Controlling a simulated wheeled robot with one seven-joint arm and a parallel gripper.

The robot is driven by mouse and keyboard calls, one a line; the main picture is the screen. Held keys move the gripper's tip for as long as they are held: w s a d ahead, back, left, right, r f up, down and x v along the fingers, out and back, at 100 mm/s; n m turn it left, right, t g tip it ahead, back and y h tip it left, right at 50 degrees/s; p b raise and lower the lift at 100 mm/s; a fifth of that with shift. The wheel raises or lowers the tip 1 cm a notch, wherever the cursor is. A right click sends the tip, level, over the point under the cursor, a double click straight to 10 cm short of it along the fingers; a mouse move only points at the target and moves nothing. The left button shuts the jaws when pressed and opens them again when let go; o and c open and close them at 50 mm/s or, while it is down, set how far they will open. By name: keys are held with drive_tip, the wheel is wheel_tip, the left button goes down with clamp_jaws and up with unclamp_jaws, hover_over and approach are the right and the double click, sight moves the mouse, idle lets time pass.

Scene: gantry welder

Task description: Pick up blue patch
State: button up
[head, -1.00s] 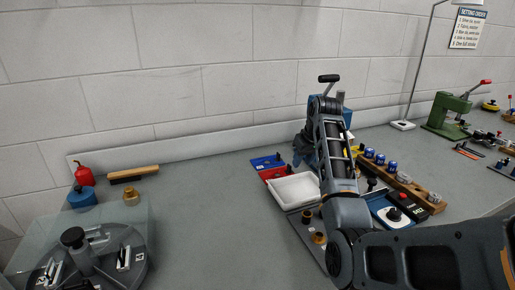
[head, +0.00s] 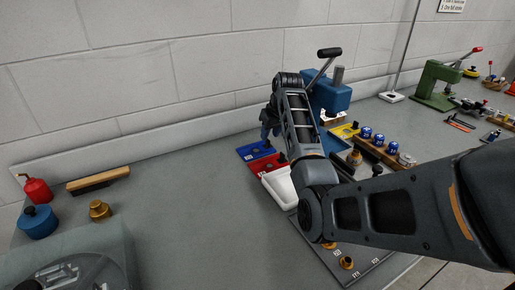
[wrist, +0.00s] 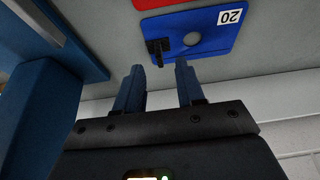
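The blue patch (head: 256,150) lies flat on the grey table, behind a red patch (head: 268,167). In the wrist view the blue patch (wrist: 195,37) shows a round hole, a black upright clip or handle and a white label reading 20. My gripper (wrist: 160,80) has its two blue fingers apart with nothing between them. The fingertips are just short of the blue patch in the wrist view, with the black handle close to the left finger. In the head view my gripper (head: 268,132) is above the patch's right side, partly hidden by my arm.
A white tray (head: 277,187) stands in front of the red patch. A blue press (head: 332,92) stands right of my gripper. A wooden rack (head: 385,151) with blue-topped parts lies farther right. The wall is close behind.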

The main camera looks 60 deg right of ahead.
sight(269, 140)
drive_tip(key=shift+x, duration=1.9)
drive_tip(key=shift+s, duration=0.1)
drive_tip(key=shift+c, duration=0.4)
clamp_jaws()
